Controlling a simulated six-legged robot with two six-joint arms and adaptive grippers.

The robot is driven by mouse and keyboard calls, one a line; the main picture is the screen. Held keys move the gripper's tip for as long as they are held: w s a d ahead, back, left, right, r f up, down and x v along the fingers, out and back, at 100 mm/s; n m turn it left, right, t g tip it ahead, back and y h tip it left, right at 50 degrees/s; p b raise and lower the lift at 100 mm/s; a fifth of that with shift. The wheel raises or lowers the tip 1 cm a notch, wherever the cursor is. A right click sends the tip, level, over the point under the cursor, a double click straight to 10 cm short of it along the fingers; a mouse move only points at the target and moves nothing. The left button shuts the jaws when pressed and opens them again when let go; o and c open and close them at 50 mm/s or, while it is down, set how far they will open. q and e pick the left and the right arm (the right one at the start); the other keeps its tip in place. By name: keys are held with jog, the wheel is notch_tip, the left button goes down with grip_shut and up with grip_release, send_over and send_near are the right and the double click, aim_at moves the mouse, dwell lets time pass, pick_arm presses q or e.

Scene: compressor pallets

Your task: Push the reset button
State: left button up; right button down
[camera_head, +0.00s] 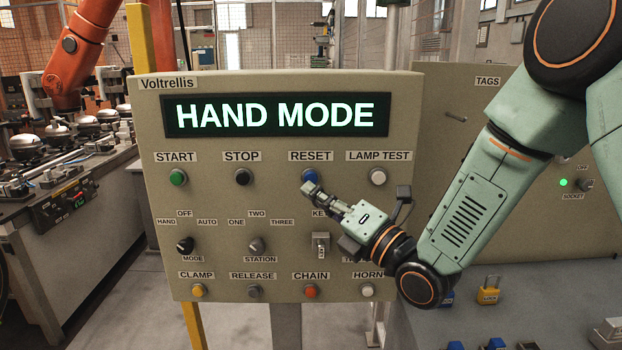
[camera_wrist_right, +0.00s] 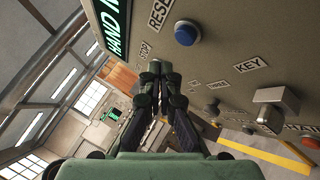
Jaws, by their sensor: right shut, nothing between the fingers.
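The blue RESET button (camera_head: 309,175) sits in the top row of the beige control panel (camera_head: 215,215), under its RESET label. It also shows in the right wrist view (camera_wrist_right: 187,33), up and to the right of the fingertips. My right gripper (camera_head: 311,188) is shut and empty. In the head view its tips overlap the lower edge of the button. In the right wrist view the fingertips (camera_wrist_right: 155,68) appear apart from the button, and the fingers point along the panel face rather than straight at it. My left gripper is not in view.
The display (camera_head: 277,115) reads HAND MODE. The black STOP button (camera_head: 243,177) and white LAMP TEST button (camera_head: 378,177) flank RESET. Below are a key switch (camera_head: 320,245) and selector knobs. An orange robot arm (camera_head: 80,50) stands at the left.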

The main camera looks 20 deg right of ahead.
jog(key=shift+s+a, duration=0.3)
jog(key=shift+s, duration=0.7)
jog(key=shift+s+a, duration=0.3)
jog(key=shift+s, duration=0.65)
jog(key=s+d+f+m+g+h+b, duration=0.1)
jog(key=s+d+f+m+g+h, duration=0.15)
jog(key=f+m, duration=0.6)
jog(key=s+d+f+m+g+h+b, duration=0.1)
jog(key=s+f+m+g+h, duration=0.15)
jog(key=f+m, duration=0.65)
jog(key=s+d+f+m+g+h+b, duration=0.1)
jog(key=s+f+m+g+h, duration=0.2)
jog(key=f+m, duration=0.6)
jog(key=s+d+f+m+g+h+b, duration=0.1)
jog(key=s+f+m+g+b, duration=0.3)
jog(key=s+f+g, duration=0.6)
jog(key=s+d+f+b, duration=0.1)
jog(key=s+f+b, duration=0.1)
jog(key=s+f, duration=1.2)
jog(key=shift+s+f+h, duration=0.25)
jog(key=shift+s+h, duration=0.05)
jog(key=shift+s, duration=1.1)
